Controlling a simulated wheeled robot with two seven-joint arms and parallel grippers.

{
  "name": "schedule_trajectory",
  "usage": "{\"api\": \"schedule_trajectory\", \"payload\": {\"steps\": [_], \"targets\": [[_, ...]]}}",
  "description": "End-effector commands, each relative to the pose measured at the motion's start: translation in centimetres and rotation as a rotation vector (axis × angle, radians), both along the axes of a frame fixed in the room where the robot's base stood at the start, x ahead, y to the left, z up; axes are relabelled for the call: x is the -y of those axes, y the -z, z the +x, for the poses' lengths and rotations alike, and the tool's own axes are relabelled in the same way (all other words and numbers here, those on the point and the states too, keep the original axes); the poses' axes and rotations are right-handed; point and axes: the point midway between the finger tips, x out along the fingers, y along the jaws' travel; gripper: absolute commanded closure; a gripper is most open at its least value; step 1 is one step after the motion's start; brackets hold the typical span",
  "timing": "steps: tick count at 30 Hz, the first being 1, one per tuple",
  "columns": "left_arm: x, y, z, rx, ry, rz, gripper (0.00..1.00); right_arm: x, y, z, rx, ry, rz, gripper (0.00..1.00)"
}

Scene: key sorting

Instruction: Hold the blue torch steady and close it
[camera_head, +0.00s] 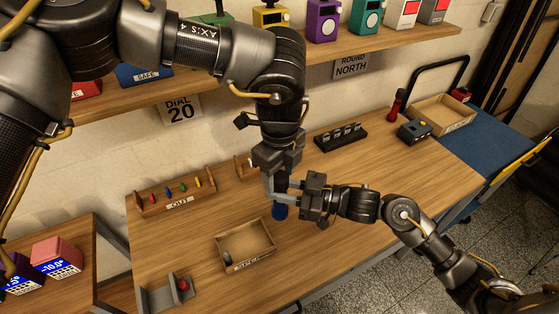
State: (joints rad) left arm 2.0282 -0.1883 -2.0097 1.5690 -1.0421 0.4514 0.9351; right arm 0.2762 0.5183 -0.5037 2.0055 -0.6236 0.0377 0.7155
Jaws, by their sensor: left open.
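The blue torch (280,212) stands out below my two grippers over the middle of the wooden table. Its blue lower end shows, and most of its upper part is hidden by the gripper fingers. My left gripper (279,178) comes down from above, open, with its fingers around or just beside the torch's upper part. My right gripper (288,198) reaches in from the right, level with the torch's middle. Its fingertips overlap the torch and the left fingers, so I cannot tell whether it is shut on the torch.
A wooden tray (220,246) with a small dark item lies in front. A rack of coloured keys (137,203), marked OUT, stands left. A black rack (316,141) and a dark box (414,131) stand at the back. A shelf (110,111) runs above; table right of centre is mostly clear.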

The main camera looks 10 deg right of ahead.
Motion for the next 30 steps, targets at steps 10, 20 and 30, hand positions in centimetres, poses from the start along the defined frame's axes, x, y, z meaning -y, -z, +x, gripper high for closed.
{"api": "schedule_trajectory", "payload": {"steps": [10,20,30], "targets": [[0.0,1.15,-0.01,0.001,0.0,0.0,0.46,0.0,-0.06,0.01,0.001,0.0,0.001,1.0],[0.0,1.12,0.0,0.001,0.0,0.0,0.73,0.0,-0.05,0.01,0.0,0.0,0.001,1.0],[-0.03,1.12,0.0,0.001,0.089,0.0,0.91,0.01,-0.05,0.03,0.001,0.001,0.001,1.0]]}}
